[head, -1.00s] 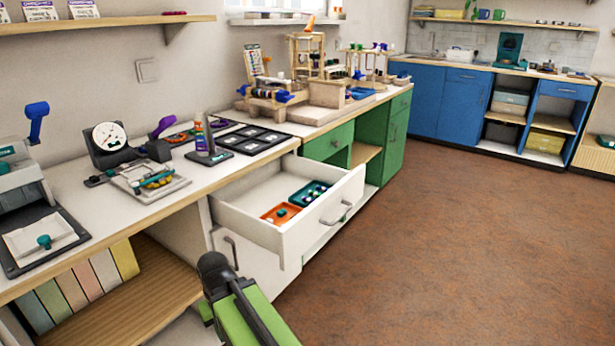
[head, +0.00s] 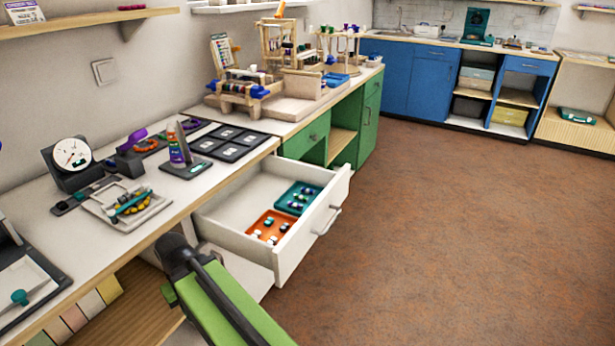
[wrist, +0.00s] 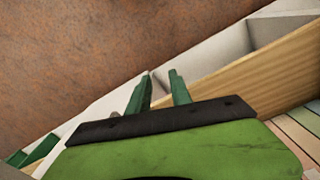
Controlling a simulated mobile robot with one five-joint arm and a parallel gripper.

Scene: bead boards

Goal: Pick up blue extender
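I cannot tell for sure which thing is the blue extender. Blue pieces show on the wooden bead loom (head: 240,98) at the back of the counter, and a blue tray (head: 337,80) lies to its right. The open white drawer (head: 333,205) holds an orange tray (head: 262,235) and a teal tray (head: 290,205), each with several small pieces too small to identify. My gripper (wrist: 160,76) shows in the wrist view with its two green fingers apart and nothing between them. In the head view only my green arm shows; the gripper is hidden.
The near counter carries a dial gauge (head: 70,155), a pale tray (head: 100,203) with teal and yellow pieces, a purple bottle (head: 178,147) and a black compartment board (head: 232,145). The open drawer juts out over the floor (head: 450,230). The brown floor to the right is clear.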

